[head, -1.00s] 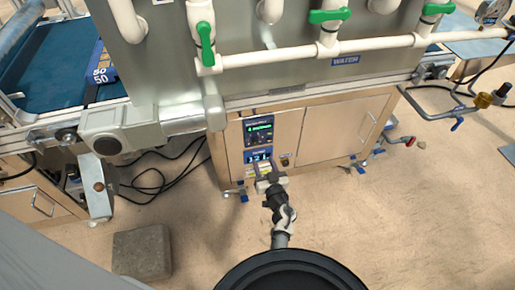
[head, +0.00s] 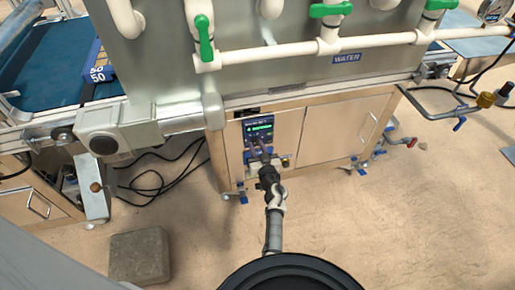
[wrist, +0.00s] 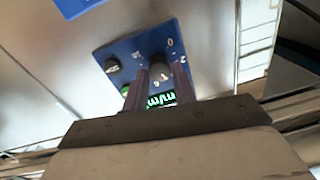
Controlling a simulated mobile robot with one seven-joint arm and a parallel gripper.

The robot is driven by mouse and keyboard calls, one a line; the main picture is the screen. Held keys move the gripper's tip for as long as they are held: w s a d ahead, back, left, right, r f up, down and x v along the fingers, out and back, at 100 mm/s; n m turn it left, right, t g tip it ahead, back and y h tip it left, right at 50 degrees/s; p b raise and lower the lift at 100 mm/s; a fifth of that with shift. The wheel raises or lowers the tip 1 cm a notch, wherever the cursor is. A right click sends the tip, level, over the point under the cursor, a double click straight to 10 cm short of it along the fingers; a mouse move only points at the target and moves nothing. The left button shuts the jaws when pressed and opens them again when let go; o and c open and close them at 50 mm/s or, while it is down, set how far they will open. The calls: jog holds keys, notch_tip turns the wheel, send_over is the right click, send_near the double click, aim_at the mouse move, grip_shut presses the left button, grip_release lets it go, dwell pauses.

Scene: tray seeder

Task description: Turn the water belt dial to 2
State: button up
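The blue control panel (wrist: 135,45) fills the middle of the wrist view. It has a dark dial (wrist: 157,69) with white numbers around it and another dark knob (wrist: 112,65) to its left. Two fingers of my gripper (wrist: 161,68) stand apart, one on each side of the dial. I cannot tell whether they touch it or are still short of it. The dial's setting is not readable. In the head view my gripper (head: 257,149) is in front of the lower panel and hides most of it. A green-lit screen (head: 259,132) shows above.
A cabinet door (head: 340,130) is right of the panel. White pipes with green valve handles (head: 205,38) run above, beside a WATER label (head: 346,58). A grey block (head: 140,255) and black cables (head: 160,175) lie on the floor at left.

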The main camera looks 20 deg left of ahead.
jog(key=c, duration=0.5)
jog(key=shift+n, duration=0.3)
jog(key=shift+r+n+p, duration=0.1)
jog(key=shift+n+p, duration=0.65)
jog(key=shift+n, duration=0.15)
jog(key=n+p, duration=0.1)
jog(key=n, duration=0.1)
jog(key=shift+n, duration=0.3)
jog(key=n, duration=0.5)
jog(key=shift+s+a+p, duration=0.1)
jog(key=shift+p, duration=0.2)
jog(key=shift+n, duration=0.3)
jog(key=o, duration=1)
